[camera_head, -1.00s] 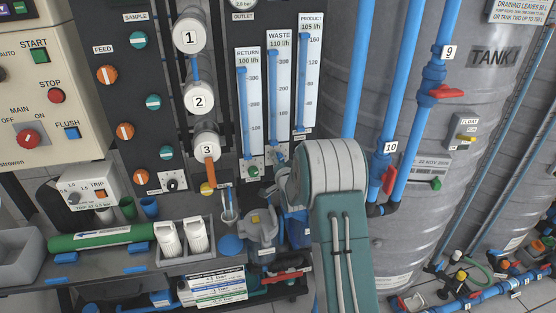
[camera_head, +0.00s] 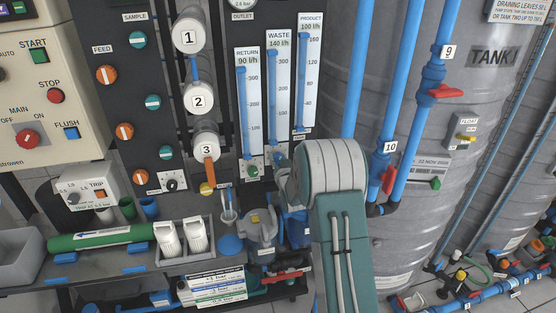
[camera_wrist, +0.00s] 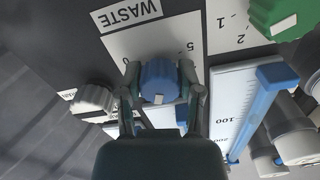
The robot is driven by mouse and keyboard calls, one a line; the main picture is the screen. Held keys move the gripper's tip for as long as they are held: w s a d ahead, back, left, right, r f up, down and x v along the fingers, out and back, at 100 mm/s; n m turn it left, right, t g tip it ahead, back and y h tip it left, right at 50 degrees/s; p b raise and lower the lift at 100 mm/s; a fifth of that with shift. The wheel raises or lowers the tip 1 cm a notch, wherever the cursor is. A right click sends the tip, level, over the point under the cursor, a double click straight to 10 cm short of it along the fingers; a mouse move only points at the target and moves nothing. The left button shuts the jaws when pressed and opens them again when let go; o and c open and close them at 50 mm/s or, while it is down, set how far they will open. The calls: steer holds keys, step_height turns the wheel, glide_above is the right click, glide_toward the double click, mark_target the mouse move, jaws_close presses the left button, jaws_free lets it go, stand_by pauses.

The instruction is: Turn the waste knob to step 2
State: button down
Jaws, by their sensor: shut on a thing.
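The waste knob (camera_wrist: 158,80) is blue with a white mark and sits on a white scale plate (camera_wrist: 122,47) under an upside-down-looking "WASTE" label (camera_wrist: 128,10) in the wrist view. My gripper (camera_wrist: 160,72) is shut on the knob, one finger on each side. A "5" and part of another digit show on the plate; the rest of the scale is hidden by the knob and fingers. In the head view my gripper (camera_head: 280,163) is at the panel below the waste gauge (camera_head: 278,95), which reads 140 l/h. My arm hides the knob there.
A green knob (camera_wrist: 282,15) stands beside the waste knob, and a pale knob (camera_wrist: 92,98) on its other side. The return gauge (camera_head: 247,100) reads 90 l/h and the product gauge (camera_head: 308,70) 100 l/h. Blue pipes (camera_head: 402,100) and a grey tank (camera_head: 470,110) stand at right.

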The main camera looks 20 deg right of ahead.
steer(key=shift+f, duration=0.15)
steer(key=shift+c, duration=1.3)
jaws_free()
steer(key=s+a, duration=0.2)
steer(key=s, duration=0.9)
steer(key=shift+s+a, duration=0.15)
steer(key=shift+s, duration=0.2)
